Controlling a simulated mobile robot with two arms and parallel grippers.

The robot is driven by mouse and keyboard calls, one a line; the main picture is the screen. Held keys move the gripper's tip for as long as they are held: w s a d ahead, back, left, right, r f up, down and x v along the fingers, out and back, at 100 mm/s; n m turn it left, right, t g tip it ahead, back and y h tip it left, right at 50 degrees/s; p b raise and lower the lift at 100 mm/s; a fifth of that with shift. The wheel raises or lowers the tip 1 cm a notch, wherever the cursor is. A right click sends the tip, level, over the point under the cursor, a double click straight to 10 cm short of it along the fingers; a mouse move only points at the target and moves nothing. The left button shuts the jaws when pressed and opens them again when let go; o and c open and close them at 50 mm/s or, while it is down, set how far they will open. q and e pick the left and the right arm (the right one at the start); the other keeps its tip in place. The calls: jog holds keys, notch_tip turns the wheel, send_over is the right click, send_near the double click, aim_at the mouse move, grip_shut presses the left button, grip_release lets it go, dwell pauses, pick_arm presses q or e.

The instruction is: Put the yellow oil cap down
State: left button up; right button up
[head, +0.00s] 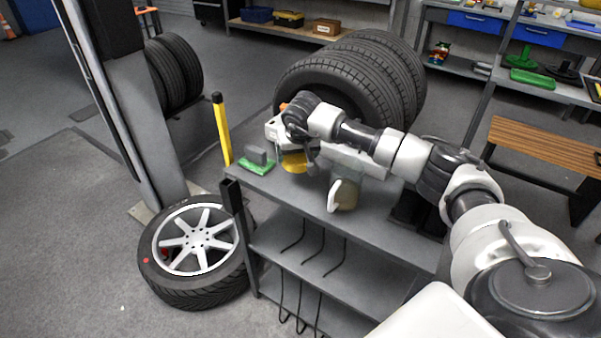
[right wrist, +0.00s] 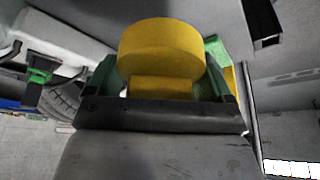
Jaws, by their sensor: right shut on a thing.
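The yellow oil cap (head: 294,161) shows in the head view at the far left part of the grey workbench top, under my right gripper (head: 290,145). In the right wrist view the oil cap (right wrist: 162,50) is a wide yellow disc with a narrower neck. The neck sits between the green fingers of my right gripper (right wrist: 160,88), which is shut on it. I cannot tell whether the cap touches the bench top. My left gripper is not in view.
A green and grey block (head: 257,163) lies on the bench left of the cap, near a yellow post (head: 222,130). A clear pitcher with a white handle (head: 343,195) stands to the right. Tyres (head: 345,82) stand behind; a wheel (head: 195,250) lies on the floor.

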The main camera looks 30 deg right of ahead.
aim_at(299, 160)
jog(key=shift+f+p, duration=0.35)
jog(key=shift+f, duration=3.2)
jog(key=shift+f, duration=0.2)
jog(key=o, duration=0.8)
jog(key=shift+s+r, duration=0.1)
jog(key=shift+r, duration=0.4)
jog(key=b+v, duration=0.1)
jog(key=v, duration=1)
jog(key=shift+s+a+r, duration=0.2)
